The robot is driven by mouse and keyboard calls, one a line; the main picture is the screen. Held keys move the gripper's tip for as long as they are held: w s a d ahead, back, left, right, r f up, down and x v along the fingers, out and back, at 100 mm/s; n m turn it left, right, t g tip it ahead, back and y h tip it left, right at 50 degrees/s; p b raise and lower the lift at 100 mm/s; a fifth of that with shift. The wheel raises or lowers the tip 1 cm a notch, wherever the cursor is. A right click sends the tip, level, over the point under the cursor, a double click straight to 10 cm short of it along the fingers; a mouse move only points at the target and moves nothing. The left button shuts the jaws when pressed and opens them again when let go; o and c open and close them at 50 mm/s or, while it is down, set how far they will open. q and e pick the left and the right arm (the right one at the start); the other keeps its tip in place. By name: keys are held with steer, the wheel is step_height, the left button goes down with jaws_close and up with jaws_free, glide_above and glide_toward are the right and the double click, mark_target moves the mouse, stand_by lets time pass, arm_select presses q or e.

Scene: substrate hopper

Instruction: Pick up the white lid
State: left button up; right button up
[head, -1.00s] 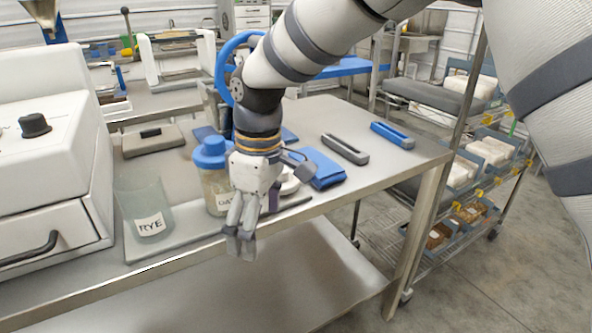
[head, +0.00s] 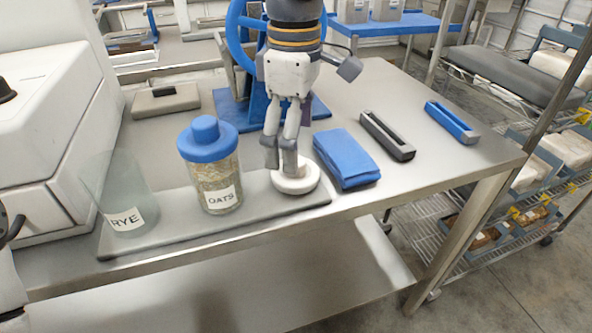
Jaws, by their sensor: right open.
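The white lid (head: 298,184) is a round disc with a raised middle. It lies on the grey mat (head: 255,213) near the table's front edge, to the right of the OATS jar. My right gripper (head: 280,168) points down at the lid's back left part, with its fingers partly in front of it. The gripper is open, with a narrow gap between the fingers. I cannot tell whether the fingertips touch the lid.
A blue-capped OATS jar (head: 212,170) and an open clear RYE jar (head: 125,200) stand to the left. A folded blue cloth (head: 346,158) lies close right of the lid. Black (head: 388,136) and blue (head: 452,121) bar-shaped tools lie farther right.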

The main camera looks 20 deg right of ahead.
steer(key=f, duration=0.5)
steer(key=shift+w+f, duration=0.2)
steer(key=c, duration=0.9)
